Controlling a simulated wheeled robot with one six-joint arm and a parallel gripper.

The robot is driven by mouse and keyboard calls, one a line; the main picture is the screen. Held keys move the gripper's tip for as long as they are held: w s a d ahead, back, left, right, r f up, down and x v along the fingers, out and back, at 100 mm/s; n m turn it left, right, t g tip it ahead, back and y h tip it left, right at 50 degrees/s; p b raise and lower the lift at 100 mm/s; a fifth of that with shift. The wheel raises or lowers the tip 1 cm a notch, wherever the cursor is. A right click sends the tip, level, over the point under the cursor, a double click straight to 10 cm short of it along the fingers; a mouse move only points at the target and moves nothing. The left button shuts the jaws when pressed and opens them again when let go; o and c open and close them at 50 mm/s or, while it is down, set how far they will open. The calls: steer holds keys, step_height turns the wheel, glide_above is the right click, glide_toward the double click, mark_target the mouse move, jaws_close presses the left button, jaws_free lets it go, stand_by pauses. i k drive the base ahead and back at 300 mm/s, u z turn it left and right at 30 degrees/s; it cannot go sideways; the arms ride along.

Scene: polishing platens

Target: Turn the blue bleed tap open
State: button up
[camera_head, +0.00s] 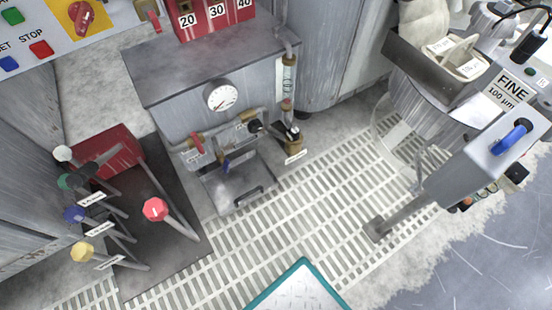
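A small blue tap handle (226,165) hangs on the pipework at the front of the grey cabinet (180,75). It points roughly downward, below the horizontal pipe, above a grey drip tray (228,193) with a dark handle. A red lever (195,145) sits to its left on the same pipe, and a black knob (254,125) sits to its upper right. A round white gauge (221,95) is above it. The labels by the taps are too small to read. My gripper is not in view, and nothing touches the blue handle.
Several levers with coloured knobs (155,209) rise from a dark plate at left. A light slatted floor grating (300,200) lies open in front of the cabinet. A grey post-mounted box with a blue handle (510,138) stands at right. A teal-edged white board (297,290) is at the bottom.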

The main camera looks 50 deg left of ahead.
mark_target(227, 164)
steer(key=z, duration=0.2)
steer(key=k, duration=0.95)
steer(key=u, duration=1.65)
steer(key=i, duration=0.5)
steer(key=u, duration=0.1)
